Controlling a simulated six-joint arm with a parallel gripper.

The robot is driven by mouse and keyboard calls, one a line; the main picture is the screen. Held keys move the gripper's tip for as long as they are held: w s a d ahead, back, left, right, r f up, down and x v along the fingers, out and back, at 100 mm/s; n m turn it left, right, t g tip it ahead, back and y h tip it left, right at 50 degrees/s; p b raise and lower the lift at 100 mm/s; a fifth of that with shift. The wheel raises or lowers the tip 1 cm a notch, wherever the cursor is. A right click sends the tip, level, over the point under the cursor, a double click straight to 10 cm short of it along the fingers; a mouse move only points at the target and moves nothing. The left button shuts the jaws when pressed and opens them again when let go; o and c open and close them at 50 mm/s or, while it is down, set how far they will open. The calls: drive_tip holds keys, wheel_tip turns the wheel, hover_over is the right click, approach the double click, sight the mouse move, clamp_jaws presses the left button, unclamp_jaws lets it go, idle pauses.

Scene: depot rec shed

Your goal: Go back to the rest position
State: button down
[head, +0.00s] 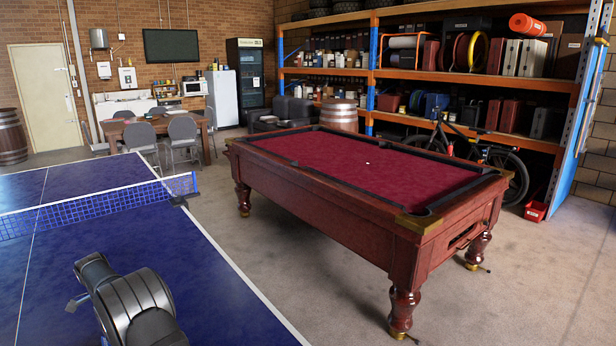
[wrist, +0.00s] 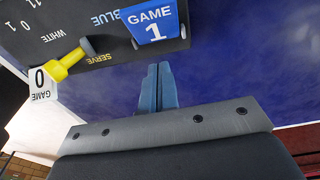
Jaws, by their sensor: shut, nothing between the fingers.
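My gripper (wrist: 158,88) shows in the wrist view with its two blue fingers pressed together and nothing between them. It is over the blue table tennis table (wrist: 220,90), beside a dark scoreboard (wrist: 45,40) lettered BLUE, WHITE and SERVE. A blue GAME 1 card (wrist: 154,24) hangs on the board just past the fingertips. A white card (wrist: 42,84) reads 0 GAME.
A net (head: 100,207) crosses the blue table. A pool table (head: 370,165) with red cloth stands to the right, with concrete floor between. Shelves (head: 470,80), a bicycle (head: 460,150) and a dining table with chairs (head: 165,130) stand farther back.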

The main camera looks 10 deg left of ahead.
drive_tip(key=s+a+r+t+h, duration=0.2)
drive_tip(key=s+a, duration=0.1)
drive_tip(key=shift+s+a+r+t+h, duration=0.1)
drive_tip(key=shift+a+t+h, duration=0.05)
drive_tip(key=shift+t+h, duration=0.2)
drive_tip(key=v, duration=0.7)
drive_tip(key=x, duration=0.6)
drive_tip(key=shift+f, duration=0.25)
drive_tip(key=w+d+f+g+y, duration=0.1)
drive_tip(key=w+d+g+y, duration=0.1)
drive_tip(key=w+d+f+g+y, duration=0.3)
drive_tip(key=w+d+g+y, duration=0.1)
drive_tip(key=shift+d+f+y, duration=0.2)
drive_tip(key=shift+d+y, duration=0.1)
drive_tip(key=shift+y, duration=0.05)
drive_tip(key=shift+w+d+f, duration=1)
drive_tip(key=shift+f, duration=0.05)
drive_tip(key=v, duration=0.7)
drive_tip(key=shift+w+f, duration=0.1)
